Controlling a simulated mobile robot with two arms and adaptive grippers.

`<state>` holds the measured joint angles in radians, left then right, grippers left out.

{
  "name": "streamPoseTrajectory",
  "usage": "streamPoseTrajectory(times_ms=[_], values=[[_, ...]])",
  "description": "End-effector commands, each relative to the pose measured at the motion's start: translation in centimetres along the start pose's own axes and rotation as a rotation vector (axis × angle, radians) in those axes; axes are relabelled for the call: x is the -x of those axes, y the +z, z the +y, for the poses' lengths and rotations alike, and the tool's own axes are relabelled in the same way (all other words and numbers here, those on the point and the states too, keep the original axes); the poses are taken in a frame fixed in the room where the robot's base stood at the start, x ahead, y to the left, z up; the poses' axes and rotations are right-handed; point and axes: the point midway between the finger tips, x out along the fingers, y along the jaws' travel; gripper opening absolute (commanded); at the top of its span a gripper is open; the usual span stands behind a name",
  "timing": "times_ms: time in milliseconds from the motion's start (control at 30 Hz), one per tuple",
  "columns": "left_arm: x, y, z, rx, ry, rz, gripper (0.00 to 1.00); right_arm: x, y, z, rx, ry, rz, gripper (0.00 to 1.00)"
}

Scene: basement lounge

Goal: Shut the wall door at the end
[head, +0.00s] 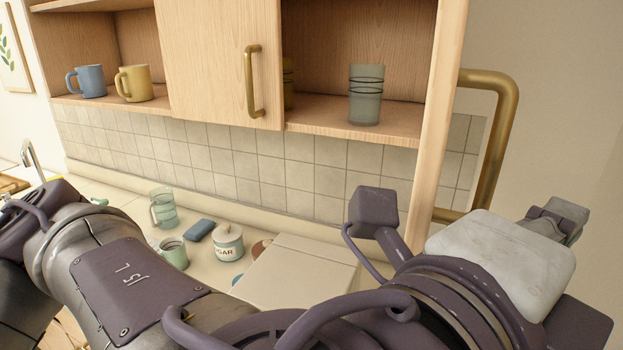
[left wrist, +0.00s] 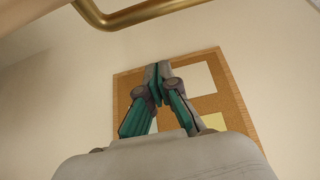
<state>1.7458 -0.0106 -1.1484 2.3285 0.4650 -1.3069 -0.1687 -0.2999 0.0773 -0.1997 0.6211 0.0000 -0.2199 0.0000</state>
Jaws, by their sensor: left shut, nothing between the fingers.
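The wall cabinet's end door (head: 443,115) stands open at the right, seen nearly edge-on. Its brass handle (head: 508,125) sticks out to the right of it and looks large and near; a brass bar, apparently this handle, crosses the top of the left wrist view (left wrist: 140,14). The bay beside it shows its inside, with a glass on the shelf. My left gripper (head: 562,216) is beyond my wrist, right of and below the handle, apart from it. In the left wrist view its fingers (left wrist: 157,68) meet at the tips with nothing between them. My right gripper is not in view.
The middle cabinet door (head: 215,60) hides part of the shelf. Mugs (head: 134,83) and a glass (head: 365,95) stand on shelves. The counter below holds a sugar jar (head: 228,242), cups and a sponge (head: 199,230). A cork board (left wrist: 205,70) hangs on the far wall.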

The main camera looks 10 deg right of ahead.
Motion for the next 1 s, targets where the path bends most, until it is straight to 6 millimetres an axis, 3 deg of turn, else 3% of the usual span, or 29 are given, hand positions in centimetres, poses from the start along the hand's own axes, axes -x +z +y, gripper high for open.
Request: streamPoseTrajectory(times_ms=[67,200,367,1000], values=[[-1.7,0.0,-0.1,0.001,0.001,-0.001,0.0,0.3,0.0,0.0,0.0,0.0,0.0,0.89],[-0.8,2.3,-0.2,0.002,0.0,-0.005,0.0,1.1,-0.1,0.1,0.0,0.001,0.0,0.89],[-0.3,3.5,-0.1,0.0,0.0,-0.002,0.0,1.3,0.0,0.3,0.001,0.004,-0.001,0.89],[-0.1,3.8,0.1,0.0,0.0,-0.003,0.0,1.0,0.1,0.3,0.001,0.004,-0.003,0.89]])
